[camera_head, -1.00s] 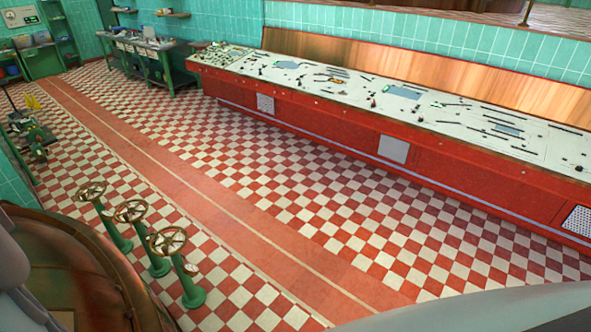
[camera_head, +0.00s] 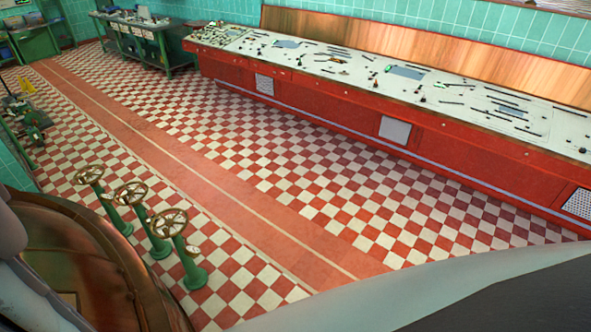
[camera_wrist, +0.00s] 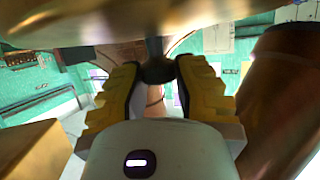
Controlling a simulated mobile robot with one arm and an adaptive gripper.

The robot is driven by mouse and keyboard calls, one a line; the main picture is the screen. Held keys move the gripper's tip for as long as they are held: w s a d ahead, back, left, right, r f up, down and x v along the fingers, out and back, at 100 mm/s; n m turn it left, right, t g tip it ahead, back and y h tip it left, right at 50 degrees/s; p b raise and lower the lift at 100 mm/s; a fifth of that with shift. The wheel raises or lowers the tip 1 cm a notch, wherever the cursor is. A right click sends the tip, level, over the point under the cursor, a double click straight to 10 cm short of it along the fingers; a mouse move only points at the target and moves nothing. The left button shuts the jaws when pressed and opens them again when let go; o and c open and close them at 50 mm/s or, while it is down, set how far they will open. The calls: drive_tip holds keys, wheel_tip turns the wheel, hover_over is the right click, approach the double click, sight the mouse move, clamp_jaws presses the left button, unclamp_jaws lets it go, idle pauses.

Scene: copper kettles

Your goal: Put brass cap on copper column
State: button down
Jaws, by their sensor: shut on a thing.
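In the wrist view, my gripper (camera_wrist: 157,78) has its yellow ridged fingers shut on a small dark knob. The knob meets a broad, blurred brass surface across the top, which looks like the brass cap (camera_wrist: 110,22). A large copper cylinder (camera_wrist: 285,85) with a dark top end stands close to the right of the fingers. I cannot tell whether it is the copper column. A thinner copper-coloured upright shows behind the knob. The head view shows neither the gripper nor the cap.
A copper vessel (camera_head: 75,250) fills the lower left of the head view. Green pedestals with brass handwheels (camera_head: 130,194) stand beside it. A long red console (camera_head: 370,115) runs along the back right. The checkered floor (camera_head: 330,190) between is clear. A yellowish block (camera_wrist: 40,150) shows lower left in the wrist view.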

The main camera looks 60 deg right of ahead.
drive_tip(key=shift+f, duration=0.15)
drive_tip(key=c, duration=0.8)
unclamp_jaws()
drive_tip(key=shift+c, duration=0.2)
